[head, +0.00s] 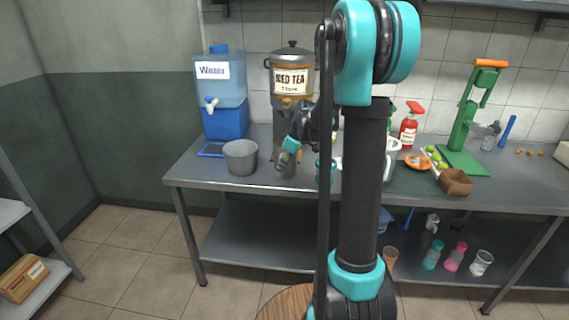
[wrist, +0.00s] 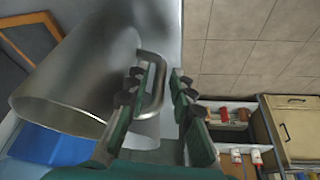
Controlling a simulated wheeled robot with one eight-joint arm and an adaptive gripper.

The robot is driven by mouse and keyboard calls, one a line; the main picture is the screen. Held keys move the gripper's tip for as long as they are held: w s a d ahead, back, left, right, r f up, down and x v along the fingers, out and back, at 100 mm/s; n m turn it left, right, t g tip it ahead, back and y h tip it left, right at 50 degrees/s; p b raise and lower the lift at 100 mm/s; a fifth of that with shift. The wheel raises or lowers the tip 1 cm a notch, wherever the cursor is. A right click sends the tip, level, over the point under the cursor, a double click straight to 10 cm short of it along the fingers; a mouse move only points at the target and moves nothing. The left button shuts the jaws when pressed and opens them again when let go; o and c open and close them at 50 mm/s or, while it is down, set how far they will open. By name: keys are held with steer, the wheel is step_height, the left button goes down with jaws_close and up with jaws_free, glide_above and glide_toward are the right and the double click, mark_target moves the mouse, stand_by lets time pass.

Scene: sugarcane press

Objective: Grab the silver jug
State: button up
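The silver jug (wrist: 85,70) fills the left of the wrist view, tilted in the picture, with its open mouth toward the lower left. Its handle (wrist: 158,85) points toward my gripper (wrist: 165,85). The two fingers are apart, with the handle seen between them; I cannot tell whether either finger touches it. In the head view the jug (head: 241,158) stands on the left part of the steel counter. My gripper (head: 288,158) is just to its right, small and partly hidden by my arm.
A water dispenser (head: 222,90) with a blue base stands behind the jug, and an iced tea urn (head: 291,80) stands to the right.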

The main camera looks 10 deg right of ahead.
steer(key=shift+w+a+f, duration=0.1)
steer(key=shift+a+f, duration=0.05)
steer(key=shift+f, duration=0.35)
jaws_close()
